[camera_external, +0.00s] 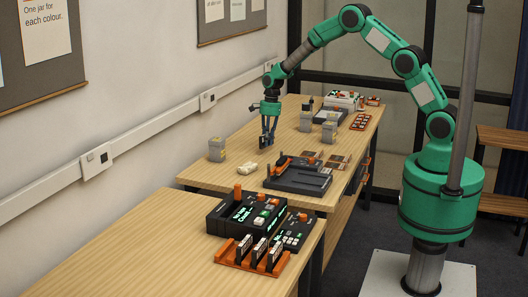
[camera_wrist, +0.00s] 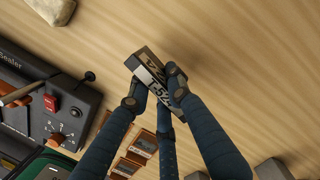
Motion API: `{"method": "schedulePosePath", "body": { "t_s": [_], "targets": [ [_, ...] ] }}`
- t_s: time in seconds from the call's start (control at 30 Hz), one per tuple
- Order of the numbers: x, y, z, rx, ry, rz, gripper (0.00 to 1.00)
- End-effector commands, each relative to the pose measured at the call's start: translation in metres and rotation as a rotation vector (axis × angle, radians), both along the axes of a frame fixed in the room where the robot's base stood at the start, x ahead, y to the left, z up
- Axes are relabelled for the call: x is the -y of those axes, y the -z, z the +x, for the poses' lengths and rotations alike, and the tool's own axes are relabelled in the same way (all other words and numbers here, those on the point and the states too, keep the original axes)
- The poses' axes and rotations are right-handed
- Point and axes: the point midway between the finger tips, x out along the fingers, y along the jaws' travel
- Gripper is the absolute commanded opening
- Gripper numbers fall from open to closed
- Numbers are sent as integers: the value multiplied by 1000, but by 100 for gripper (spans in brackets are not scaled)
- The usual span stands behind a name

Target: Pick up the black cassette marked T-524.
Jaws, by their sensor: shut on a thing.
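The black cassette marked T-524 (camera_wrist: 147,70) is in my gripper (camera_wrist: 154,88) in the wrist view. It has a white label with dark lettering, partly covered by a finger, and sits tilted between the fingertips. Wood tabletop shows around it. In the external view my gripper (camera_external: 269,138) points down over the far table, and the cassette (camera_external: 263,142) is a small dark shape at the fingertips. I cannot tell how far it is above the table.
A dark sealer machine (camera_wrist: 45,105) is at the left in the wrist view. An orange rack (camera_external: 228,254) with several black cassettes is on the near table.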

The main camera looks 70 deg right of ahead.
Motion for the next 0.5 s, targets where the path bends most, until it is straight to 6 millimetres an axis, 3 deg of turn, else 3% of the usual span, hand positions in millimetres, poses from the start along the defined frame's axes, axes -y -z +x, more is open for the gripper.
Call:
{"method": "schedulePosePath", "body": {
  "t_s": [0.23,0.5],
  "targets": [
    [0,-42,0,2,0,-1,0],
    [0,-61,0,0,0,0,0]
  ]
}}
